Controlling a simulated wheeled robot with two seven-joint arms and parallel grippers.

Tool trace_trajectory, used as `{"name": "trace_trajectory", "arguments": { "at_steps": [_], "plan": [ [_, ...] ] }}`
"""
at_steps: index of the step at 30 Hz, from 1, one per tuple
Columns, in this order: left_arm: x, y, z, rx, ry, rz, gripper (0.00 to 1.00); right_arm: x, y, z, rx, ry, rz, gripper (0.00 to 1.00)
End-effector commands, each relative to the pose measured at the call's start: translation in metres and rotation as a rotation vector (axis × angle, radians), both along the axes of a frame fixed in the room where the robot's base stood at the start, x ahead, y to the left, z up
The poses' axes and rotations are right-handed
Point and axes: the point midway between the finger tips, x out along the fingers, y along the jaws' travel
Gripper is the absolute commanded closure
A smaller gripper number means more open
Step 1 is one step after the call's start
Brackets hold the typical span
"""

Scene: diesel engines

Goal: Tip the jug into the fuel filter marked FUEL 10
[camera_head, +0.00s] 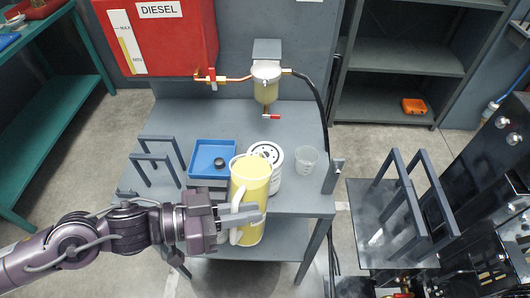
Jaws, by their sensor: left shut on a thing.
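My left gripper (240,214) is shut on the handle side of the jug (253,178), a tall see-through jug with yellow liquid. The jug looks about upright at the front of the grey bench. A white canister (273,152) with a ring of holes in its top, which looks like the fuel filter, stands just behind the jug and is partly hidden by it. No FUEL 10 marking can be read on it from here. I cannot tell whether jug and filter touch. My right gripper is not in view.
A blue tray (203,148) with a black round part (219,162) lies left of the filter. A clear cup (306,159) stands to its right. A glass-bowled unit (265,88) with a red-handled tap hangs behind. Grey frames (157,150) stand at the bench's left.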

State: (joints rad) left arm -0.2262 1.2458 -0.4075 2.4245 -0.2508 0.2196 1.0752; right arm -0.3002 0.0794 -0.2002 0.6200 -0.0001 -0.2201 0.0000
Motion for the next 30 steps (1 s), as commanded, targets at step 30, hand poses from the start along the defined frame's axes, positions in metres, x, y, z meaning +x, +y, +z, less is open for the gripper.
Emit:
{"name": "trace_trajectory", "arguments": {
  "at_steps": [30],
  "plan": [
    [0.0073, -0.0025, 0.0061, 0.012, 0.058, 0.0, 1.0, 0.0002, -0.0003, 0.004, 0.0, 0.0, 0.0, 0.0]
  ]
}}
